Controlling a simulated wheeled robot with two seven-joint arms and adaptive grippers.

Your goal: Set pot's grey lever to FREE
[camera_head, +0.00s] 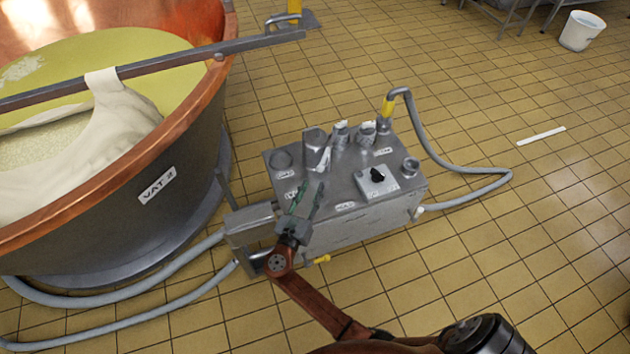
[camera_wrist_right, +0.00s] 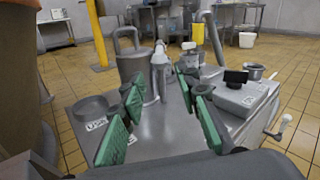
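A grey metal pot (camera_head: 316,146) stands on the steel top of a low cabinet (camera_head: 345,232); in the right wrist view the pot (camera_wrist_right: 131,68) has an arched handle. A pale grey upright piece (camera_head: 323,158) is close beside it, perhaps the lever, and shows in the right wrist view (camera_wrist_right: 159,66). Its setting and any FREE mark are not readable. My right gripper (camera_head: 306,193) is over the near part of the cabinet top. Its green-padded fingers (camera_wrist_right: 158,98) are spread apart with nothing between them, short of the pot. My left gripper is not in view.
A control box with a black knob (camera_head: 377,175), several small metal fittings and a round dish (camera_wrist_right: 90,108) share the top. A grey hose (camera_head: 430,150) loops off to the right. A copper vat (camera_head: 190,140) stands left.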

